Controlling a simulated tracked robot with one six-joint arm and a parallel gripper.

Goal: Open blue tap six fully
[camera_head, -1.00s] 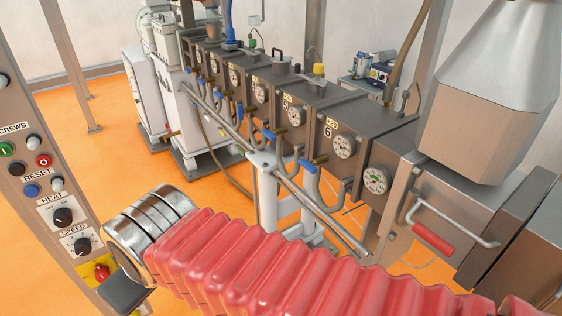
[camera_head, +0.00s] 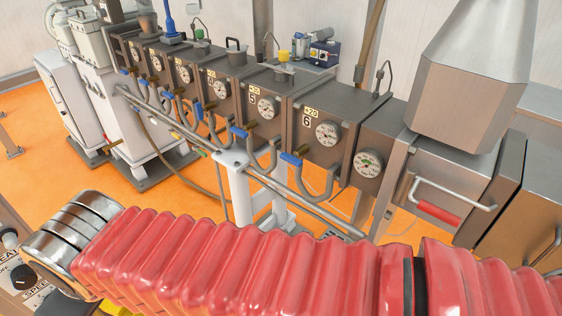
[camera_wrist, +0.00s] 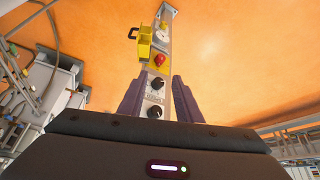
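Blue tap six (camera_head: 291,158) is a small blue handle on a brass fitting, on the pipe below the barrel block (camera_head: 325,130) marked 6. In the head view its handle points left from the fitting. Nothing touches it. My gripper (camera_wrist: 160,80) shows only in the wrist view, where its two purple fingers stand apart with nothing held between them. It faces a control panel (camera_wrist: 155,98) with black knobs and a red button, seen beyond the fingers over the orange floor. The wrist view does not clearly show tap six.
Similar blue taps, such as the one (camera_head: 238,132) by block 5, line the pipe to the left. A white stand (camera_head: 238,185) supports the pipe. A red-handled door (camera_head: 440,213) is right of block 6. My red-sleeved arm crosses the head view's foreground.

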